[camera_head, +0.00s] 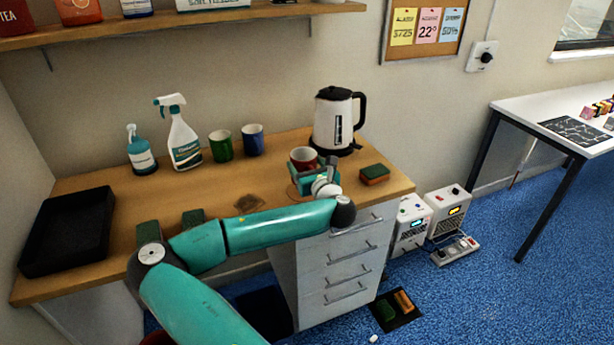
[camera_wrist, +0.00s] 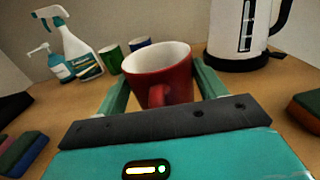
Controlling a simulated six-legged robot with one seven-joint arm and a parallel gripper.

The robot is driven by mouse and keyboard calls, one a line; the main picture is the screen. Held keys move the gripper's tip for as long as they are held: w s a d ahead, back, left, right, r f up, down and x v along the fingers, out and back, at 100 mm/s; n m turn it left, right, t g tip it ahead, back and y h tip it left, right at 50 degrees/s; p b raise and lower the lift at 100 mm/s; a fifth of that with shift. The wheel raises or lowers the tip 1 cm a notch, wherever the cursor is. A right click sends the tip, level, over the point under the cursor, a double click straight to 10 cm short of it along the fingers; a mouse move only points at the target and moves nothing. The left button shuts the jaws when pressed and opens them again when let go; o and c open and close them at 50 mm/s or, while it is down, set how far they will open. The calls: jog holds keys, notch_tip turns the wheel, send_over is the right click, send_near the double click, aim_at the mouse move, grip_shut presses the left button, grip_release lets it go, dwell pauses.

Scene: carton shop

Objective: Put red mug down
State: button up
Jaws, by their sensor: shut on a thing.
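The red mug (camera_wrist: 156,82) is upright between the two fingers of my gripper (camera_wrist: 158,92) in the wrist view, with its handle facing the camera. My gripper is shut on it. In the head view the red mug (camera_head: 303,157) is over the right part of the wooden counter (camera_head: 100,180), in front of the kettle, and my gripper (camera_head: 305,172) is around it. The mug's base is hidden by the gripper, so I cannot tell whether it touches the counter.
A white kettle (camera_head: 334,122) stands behind the mug. A green and orange sponge (camera_head: 374,175) lies to the right. A black tray (camera_head: 68,232) is at the far left.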

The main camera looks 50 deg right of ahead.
jog(key=shift+w+d+f, duration=0.25)
jog(key=shift+d+f, duration=0.05)
jog(key=shift+f, duration=0.15)
jog(key=shift+d+f, duration=0.15)
jog(key=shift+f, duration=1.55)
jog(key=shift+f, duration=0.15)
jog(key=o, duration=1.2)
jog(key=v, duration=1.2)
